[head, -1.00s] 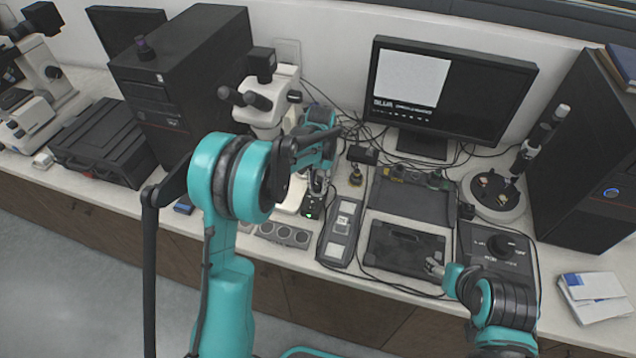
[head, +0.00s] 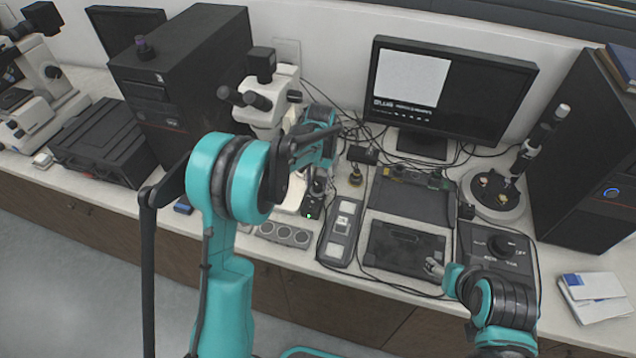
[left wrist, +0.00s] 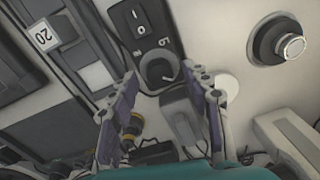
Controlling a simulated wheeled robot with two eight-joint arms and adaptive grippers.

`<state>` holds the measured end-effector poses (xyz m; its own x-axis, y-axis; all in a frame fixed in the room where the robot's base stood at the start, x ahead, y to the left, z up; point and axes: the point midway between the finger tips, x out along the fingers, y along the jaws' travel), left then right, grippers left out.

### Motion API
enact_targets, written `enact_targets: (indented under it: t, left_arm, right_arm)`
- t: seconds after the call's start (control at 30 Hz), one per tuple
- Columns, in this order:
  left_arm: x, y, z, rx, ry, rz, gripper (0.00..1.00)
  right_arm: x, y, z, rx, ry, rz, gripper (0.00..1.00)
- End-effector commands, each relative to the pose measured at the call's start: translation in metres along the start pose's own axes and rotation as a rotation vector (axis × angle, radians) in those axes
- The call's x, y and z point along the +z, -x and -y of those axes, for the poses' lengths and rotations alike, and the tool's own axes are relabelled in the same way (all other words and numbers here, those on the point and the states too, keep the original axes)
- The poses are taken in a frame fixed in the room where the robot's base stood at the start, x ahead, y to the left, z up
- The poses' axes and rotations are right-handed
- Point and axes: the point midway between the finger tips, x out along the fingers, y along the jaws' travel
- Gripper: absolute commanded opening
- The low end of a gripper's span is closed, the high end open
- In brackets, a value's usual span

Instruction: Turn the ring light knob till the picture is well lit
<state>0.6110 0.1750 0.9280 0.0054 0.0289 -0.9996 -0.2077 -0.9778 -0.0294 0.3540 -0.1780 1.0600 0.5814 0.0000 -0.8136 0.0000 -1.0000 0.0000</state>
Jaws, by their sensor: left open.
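The ring light knob (left wrist: 160,70) is a dark round knob on a small black control box (left wrist: 140,25) in the left wrist view. The box also shows in the head view (head: 311,210) with a small green light. My left gripper (left wrist: 163,74) is open, its fingertips on either side of the knob; I cannot tell whether they touch it. In the head view, my left arm partly hides this gripper (head: 318,184).
The microscope (head: 270,118) stands just behind left of the control box. A grey tray with pale pads (head: 341,230) lies to its right, and a strip of round wells (head: 284,235) in front. Cables cross the bench.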

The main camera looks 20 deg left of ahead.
Motion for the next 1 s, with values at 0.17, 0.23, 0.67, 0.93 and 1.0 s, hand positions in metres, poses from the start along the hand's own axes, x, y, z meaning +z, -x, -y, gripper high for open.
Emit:
enact_targets:
  t: [0.17,0.23,0.67,0.93,1.0]
  left_arm:
    - [0.001,0.032,0.000,0.000,0.000,0.000,0.48]
    - [0.000,0.048,0.000,0.000,0.000,0.000,0.48]
    - [0.000,0.112,0.000,0.000,0.000,0.000,0.48]
    - [0.000,0.114,0.000,0.000,0.000,0.000,0.48]
    - [0.000,0.114,0.000,0.000,0.000,0.000,0.48]
  right_arm:
    - [0.000,0.000,0.000,0.000,0.000,0.000,0.58]
    - [0.000,0.000,0.000,0.000,0.000,0.000,0.58]
    - [0.000,0.000,0.000,0.000,0.000,0.000,0.58]
    - [0.000,0.000,0.000,0.000,0.000,0.000,0.58]
    - [0.000,0.000,0.000,0.000,0.000,0.000,0.58]
